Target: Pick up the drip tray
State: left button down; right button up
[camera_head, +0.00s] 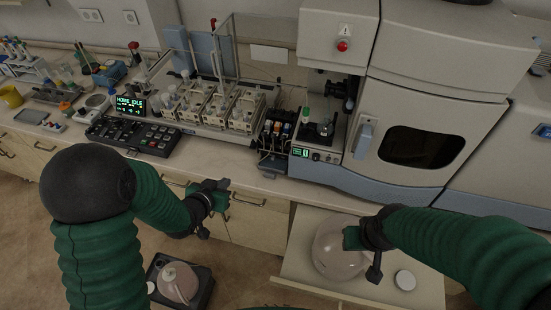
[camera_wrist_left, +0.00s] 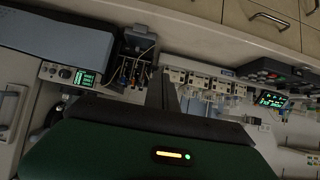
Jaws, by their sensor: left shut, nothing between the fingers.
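I cannot tell for sure which thing is the drip tray. A small dark tray-like ledge (camera_head: 271,169) sits at the bench's front edge below the pump with coloured parts (camera_head: 277,134); the pump also shows in the left wrist view (camera_wrist_left: 133,68). A flat grey tray (camera_head: 31,116) lies at the far left of the bench. My left gripper (camera_head: 218,190) is shut and empty, in front of the bench and left of the pump; its dark finger shows in the wrist view (camera_wrist_left: 161,92). My right gripper (camera_head: 357,240) is over a pull-out shelf; its fingers are unclear.
A round clear vessel (camera_head: 335,258) and a white lid (camera_head: 405,280) are on the pull-out shelf (camera_head: 300,262). A jug (camera_head: 178,283) stands in a black floor tray (camera_head: 204,290). Sample racks (camera_head: 243,113), a keypad box (camera_head: 133,137) and the spectrometer (camera_head: 430,100) fill the bench.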

pick_arm(q)
jog(key=shift+a, duration=0.3)
